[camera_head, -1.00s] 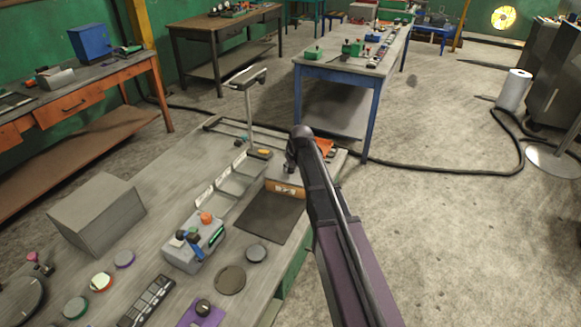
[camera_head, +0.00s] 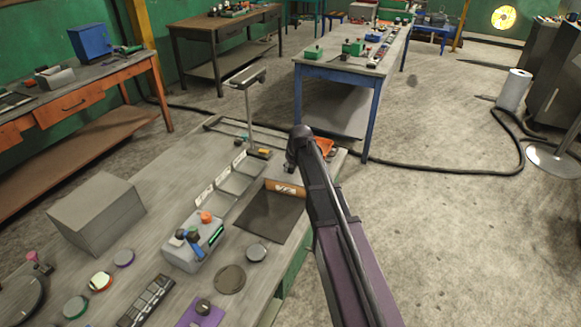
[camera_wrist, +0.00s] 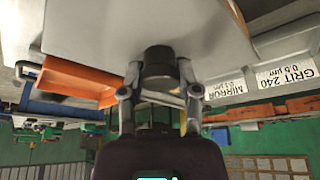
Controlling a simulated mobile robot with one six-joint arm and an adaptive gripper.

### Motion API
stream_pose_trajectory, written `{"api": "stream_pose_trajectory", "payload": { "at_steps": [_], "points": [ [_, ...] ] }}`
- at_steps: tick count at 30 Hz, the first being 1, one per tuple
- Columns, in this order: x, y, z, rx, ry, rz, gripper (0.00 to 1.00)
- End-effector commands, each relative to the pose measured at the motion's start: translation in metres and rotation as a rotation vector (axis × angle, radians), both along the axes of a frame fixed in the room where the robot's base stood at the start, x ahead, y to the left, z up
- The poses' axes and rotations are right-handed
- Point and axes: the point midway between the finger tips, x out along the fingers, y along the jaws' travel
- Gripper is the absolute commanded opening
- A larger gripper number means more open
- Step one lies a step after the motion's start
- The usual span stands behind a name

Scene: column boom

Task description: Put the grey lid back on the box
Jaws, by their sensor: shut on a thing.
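In the wrist view my gripper (camera_wrist: 158,75) is shut on a dark round knob (camera_wrist: 158,58). A broad pale grey flat surface, seemingly the grey lid (camera_wrist: 95,28), fills the top of that view behind the knob. In the head view my forearm hides most of the gripper, near the far end of the bench. A low orange-brown box front with a white label (camera_head: 285,188), seemingly the box, shows just left of my arm. I cannot tell whether lid and box touch.
A dark square (camera_head: 268,216) lies on the bench by the label. A grey control box with coloured knobs (camera_head: 195,242), a large grey block (camera_head: 97,215) and an upright stand (camera_head: 248,110) are to the left. An orange tray (camera_wrist: 80,80) is close by the gripper.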

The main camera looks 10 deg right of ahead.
Motion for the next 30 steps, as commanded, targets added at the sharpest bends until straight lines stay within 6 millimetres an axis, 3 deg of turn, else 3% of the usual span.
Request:
{"api": "stream_pose_trajectory", "payload": {
  "at_steps": [14, 15, 18, 27, 30],
  "points": [
    [0.0, 0.0002, -0.0009, 0.0, 0.0, 0.0, 0.0],
    [0.0001, 0.0002, -0.0008, 0.0, 0.0, 0.0, 0.52],
    [0.0001, 0.0002, -0.0008, 0.0, 0.0, 0.0, 0.81],
    [-0.0001, 0.0004, -0.0009, 0.0, 0.0, 0.0, 0.83],
    [0.0, 0.0004, -0.0008, 0.0, 0.0, 0.0, 1.0]
  ]
}}
